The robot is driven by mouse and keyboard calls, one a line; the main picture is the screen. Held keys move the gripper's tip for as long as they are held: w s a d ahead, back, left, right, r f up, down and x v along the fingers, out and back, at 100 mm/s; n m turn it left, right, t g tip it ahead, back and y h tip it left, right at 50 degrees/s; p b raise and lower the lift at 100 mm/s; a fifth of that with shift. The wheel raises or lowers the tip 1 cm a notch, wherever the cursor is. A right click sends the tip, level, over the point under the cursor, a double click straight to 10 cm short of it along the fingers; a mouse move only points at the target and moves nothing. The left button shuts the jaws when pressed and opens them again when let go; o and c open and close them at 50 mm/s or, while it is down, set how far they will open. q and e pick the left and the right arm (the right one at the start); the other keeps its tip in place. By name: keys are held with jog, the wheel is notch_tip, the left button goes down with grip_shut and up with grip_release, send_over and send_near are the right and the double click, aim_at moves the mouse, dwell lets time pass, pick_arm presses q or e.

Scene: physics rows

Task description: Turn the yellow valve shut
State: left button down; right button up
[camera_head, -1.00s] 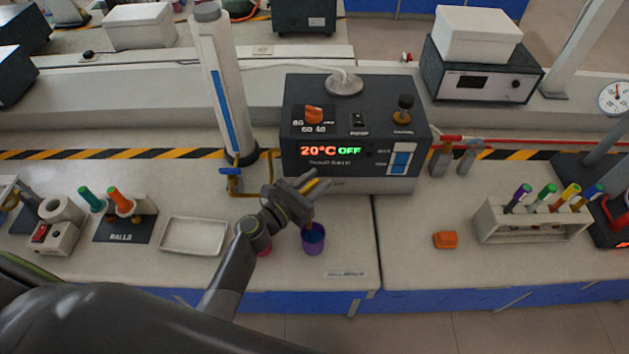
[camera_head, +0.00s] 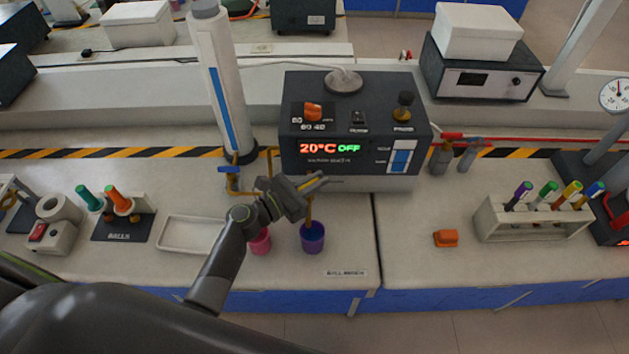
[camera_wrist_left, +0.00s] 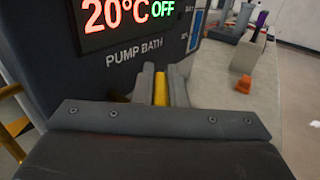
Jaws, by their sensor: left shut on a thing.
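The yellow valve has a yellow spout (camera_head: 309,212) that comes down over a purple cup (camera_head: 312,238) in front of the dark pump bath (camera_head: 350,170). My left gripper (camera_head: 318,182) is at the valve, its fingers pointing right and a little up along the bath's front. In the left wrist view, the yellow handle (camera_wrist_left: 160,88) lies between the two fingers, and the gripper is shut on it. The gripper hides most of the valve body in the head view. My right gripper is not in view.
A pink cup (camera_head: 260,241) stands just left of the purple cup. A blue-handled valve (camera_head: 230,169) is further left, by the tall white column. A white tray (camera_head: 190,235) lies to the left. An orange block (camera_head: 446,238) and a tube rack (camera_head: 530,226) are on the right.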

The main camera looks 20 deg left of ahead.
pick_arm(q)
jog(key=m+g+h+b, duration=0.1)
jog(key=g, duration=0.1)
jog(key=m+g+h+b, duration=0.1)
jog(key=m+g+h, duration=0.1)
jog(key=m+g+h+b, duration=0.1)
jog(key=m+g+h, duration=0.1)
jog(key=shift+s+d+f, duration=0.15)
jog(key=shift+s+d, duration=0.05)
jog(key=shift+s, duration=0.05)
jog(key=shift+s+d+m+g+h+b, duration=0.15)
jog(key=shift+m+g+h+b, duration=0.45)
jog(key=shift+m+g+b, duration=0.65)
jog(key=shift+s+g+p, duration=0.1)
jog(key=shift+g+p, duration=0.25)
jog(key=shift+g, duration=0.2)
jog(key=c, duration=1.5)
grip_release()
jog(key=shift+o, duration=0.2)
jog(key=shift+s+a, duration=0.1)
jog(key=shift+a, duration=0.35)
jog(key=b+v, duration=0.4)
jog(key=v, duration=1.2)
jog(key=shift+a+b, duration=0.3)
jog(key=shift+b, duration=0.1)
